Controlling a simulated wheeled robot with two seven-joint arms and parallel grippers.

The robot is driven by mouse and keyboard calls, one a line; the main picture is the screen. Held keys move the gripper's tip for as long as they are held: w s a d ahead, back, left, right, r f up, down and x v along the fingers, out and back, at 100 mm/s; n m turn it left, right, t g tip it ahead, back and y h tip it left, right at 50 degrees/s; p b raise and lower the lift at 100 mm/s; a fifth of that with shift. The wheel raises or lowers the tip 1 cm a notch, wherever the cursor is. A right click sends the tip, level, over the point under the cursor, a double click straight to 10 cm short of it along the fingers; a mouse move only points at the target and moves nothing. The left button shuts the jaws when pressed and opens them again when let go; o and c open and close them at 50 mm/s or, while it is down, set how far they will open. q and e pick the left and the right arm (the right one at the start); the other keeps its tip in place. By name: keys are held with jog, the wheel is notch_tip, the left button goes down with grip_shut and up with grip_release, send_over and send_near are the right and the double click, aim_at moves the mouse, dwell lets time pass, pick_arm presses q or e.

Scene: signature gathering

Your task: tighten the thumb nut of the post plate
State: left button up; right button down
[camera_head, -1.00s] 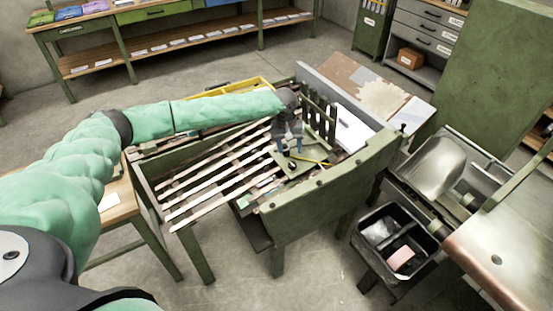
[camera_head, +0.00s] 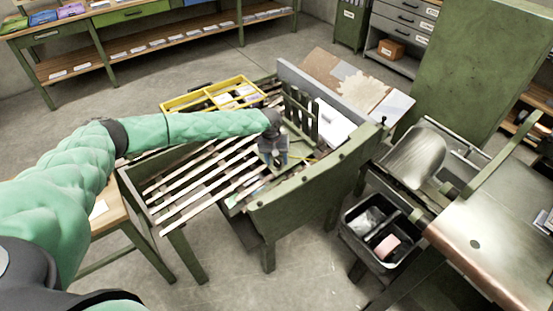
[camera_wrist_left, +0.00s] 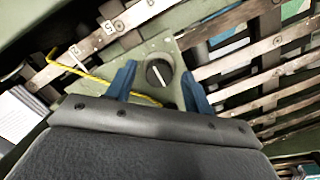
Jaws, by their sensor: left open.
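The thumb nut (camera_wrist_left: 158,73) is a round black knob with a white line across it. It sits on the green post plate (camera_wrist_left: 148,50) in the left wrist view. My left gripper (camera_wrist_left: 160,85) is open, with one blue finger on each side of the nut and gaps visible between fingers and nut. In the head view my left gripper (camera_head: 272,160) points down over the slatted frame and hides the nut. My right gripper is not in view.
Pale slats (camera_head: 205,178) run across the green frame (camera_head: 312,185). A yellow cord (camera_wrist_left: 90,73) lies by the plate. A yellow divided tray (camera_head: 212,95) is behind the slats. A black bin (camera_head: 347,228) stands at right, beside a metal-topped machine (camera_head: 490,225).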

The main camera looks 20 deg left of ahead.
pick_arm(q)
jog(key=c, duration=1)
jog(key=shift+o, duration=0.2)
